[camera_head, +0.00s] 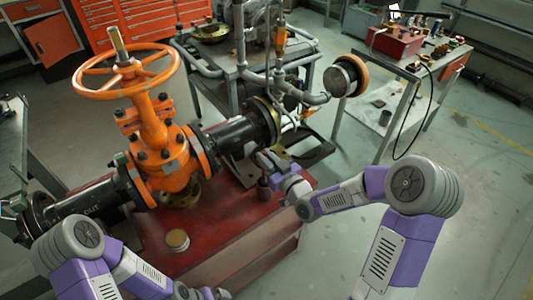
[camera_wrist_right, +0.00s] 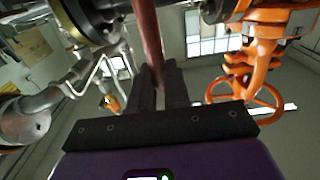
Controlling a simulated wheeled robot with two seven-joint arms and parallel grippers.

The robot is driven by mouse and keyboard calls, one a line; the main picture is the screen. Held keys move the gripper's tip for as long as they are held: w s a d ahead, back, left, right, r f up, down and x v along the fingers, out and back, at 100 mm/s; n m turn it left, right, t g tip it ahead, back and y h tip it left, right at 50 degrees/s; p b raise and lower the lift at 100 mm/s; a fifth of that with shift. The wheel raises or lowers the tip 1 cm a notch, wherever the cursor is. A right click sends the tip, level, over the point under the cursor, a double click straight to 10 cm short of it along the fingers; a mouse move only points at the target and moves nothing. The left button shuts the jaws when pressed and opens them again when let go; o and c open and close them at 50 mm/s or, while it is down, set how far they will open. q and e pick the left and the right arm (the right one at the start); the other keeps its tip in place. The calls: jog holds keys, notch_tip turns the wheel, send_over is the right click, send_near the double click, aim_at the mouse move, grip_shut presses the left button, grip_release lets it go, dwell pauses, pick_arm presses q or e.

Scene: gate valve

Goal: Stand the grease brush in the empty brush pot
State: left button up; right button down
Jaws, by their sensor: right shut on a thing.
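My right gripper (camera_head: 272,164) is over the right rear part of the red bench, beside the black pipe flange. In the right wrist view its two dark fingers (camera_wrist_right: 162,85) are shut on a slim reddish-brown stick (camera_wrist_right: 149,40), which looks like the grease brush's handle. The brush's bristles are not clear in either view. A small dark upright thing (camera_head: 264,187) stands just below the gripper; I cannot tell whether it is the brush pot. A small round tin (camera_head: 178,240) with a beige top sits near the bench front. My left gripper (camera_head: 203,293) is low at the bottom edge, its fingers unclear.
The orange gate valve (camera_head: 165,150) with its handwheel (camera_head: 126,72) and black pipe (camera_head: 90,203) fills the left of the red bench (camera_head: 222,222). A grey cart (camera_head: 225,65) stands behind. A side table (camera_head: 412,75) is at the back right. Bare floor lies to the right.

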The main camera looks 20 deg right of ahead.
jog(key=shift+f, duration=1.9)
jog(key=c, duration=1)
grip_release()
jog(key=p+v, duration=0.1)
jog(key=v, duration=0.6)
jog(key=shift+s+d, duration=0.1)
jog(key=shift+s, duration=0.2)
